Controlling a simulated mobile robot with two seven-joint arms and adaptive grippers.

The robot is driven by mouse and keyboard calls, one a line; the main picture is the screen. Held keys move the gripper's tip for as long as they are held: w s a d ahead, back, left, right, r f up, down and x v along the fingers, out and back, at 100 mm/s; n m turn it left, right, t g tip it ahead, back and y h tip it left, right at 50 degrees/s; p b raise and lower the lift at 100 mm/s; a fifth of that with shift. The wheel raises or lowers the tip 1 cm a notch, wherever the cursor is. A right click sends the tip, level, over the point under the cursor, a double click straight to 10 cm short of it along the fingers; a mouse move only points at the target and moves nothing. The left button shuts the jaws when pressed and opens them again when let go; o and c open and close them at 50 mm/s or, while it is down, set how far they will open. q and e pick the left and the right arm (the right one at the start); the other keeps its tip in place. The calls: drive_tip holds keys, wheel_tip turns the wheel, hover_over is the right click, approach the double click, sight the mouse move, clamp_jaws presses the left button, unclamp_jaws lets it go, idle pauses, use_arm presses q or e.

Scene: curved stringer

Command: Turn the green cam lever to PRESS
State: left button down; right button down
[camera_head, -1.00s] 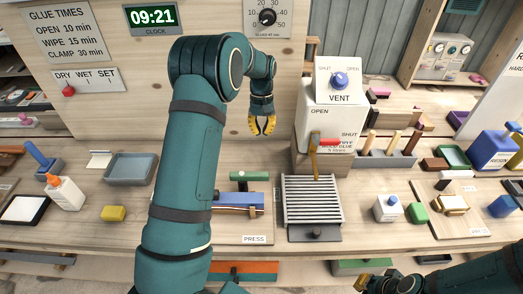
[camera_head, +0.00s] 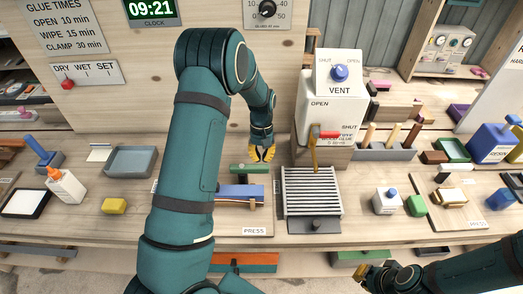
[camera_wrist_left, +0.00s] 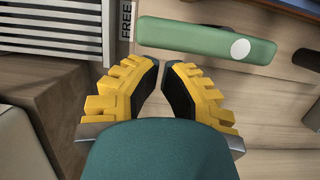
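The green cam lever (camera_head: 250,169) is a bar lying left to right at the back of the press board, behind a blue block (camera_head: 240,192). It also shows in the left wrist view (camera_wrist_left: 195,38), with a white dot near its right end and a FREE label (camera_wrist_left: 126,20) beside its left end. My left gripper (camera_head: 262,155) points down just behind the lever. Its yellow fingers (camera_wrist_left: 160,68) are empty, with a narrow gap between the tips, apart from the lever. A PRESS label (camera_head: 255,231) is at the board's front edge. My right gripper (camera_head: 372,279) is low at right, partly seen.
A slatted grey rack (camera_head: 312,195) stands right of the lever. A white VENT box (camera_head: 322,115) with a red-handled tap rises behind it. A grey tray (camera_head: 131,161), yellow block (camera_head: 115,205) and glue bottle (camera_head: 66,186) lie at left.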

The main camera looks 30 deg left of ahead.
sight(265, 164)
use_arm(q)
drive_tip(key=shift+s+d+m, duration=0.25)
drive_tip(key=shift+d+m, duration=0.2)
drive_tip(key=shift+m, duration=0.25)
idle(0.5)
drive_tip(key=m, duration=0.1)
drive_tip(key=s+d+m+y, duration=0.1)
drive_tip(key=m, duration=0.1)
drive_tip(key=shift+s+d, duration=0.2)
drive_tip(key=shift+d, duration=0.05)
drive_tip(key=s+m, duration=0.1)
drive_tip(key=m, duration=0.1)
drive_tip(key=s+d+m+y, duration=0.1)
drive_tip(key=m, duration=0.1)
drive_tip(key=shift+s+d+m, duration=0.15)
drive_tip(key=shift+s+m, duration=0.15)
drive_tip(key=s+m, duration=0.1)
drive_tip(key=m, duration=0.1)
drive_tip(key=s+m+y, duration=0.1)
drive_tip(key=s+m, duration=0.1)
drive_tip(key=s+m+b, duration=0.1)
drive_tip(key=m, duration=0.2)
drive_tip(key=shift+s+t+y, duration=0.15)
drive_tip(key=shift+t+y, duration=0.15)
drive_tip(key=shift+s+a+m+b, duration=0.35)
drive_tip(key=shift+s+m, duration=0.3)
drive_tip(key=shift+m, duration=0.55)
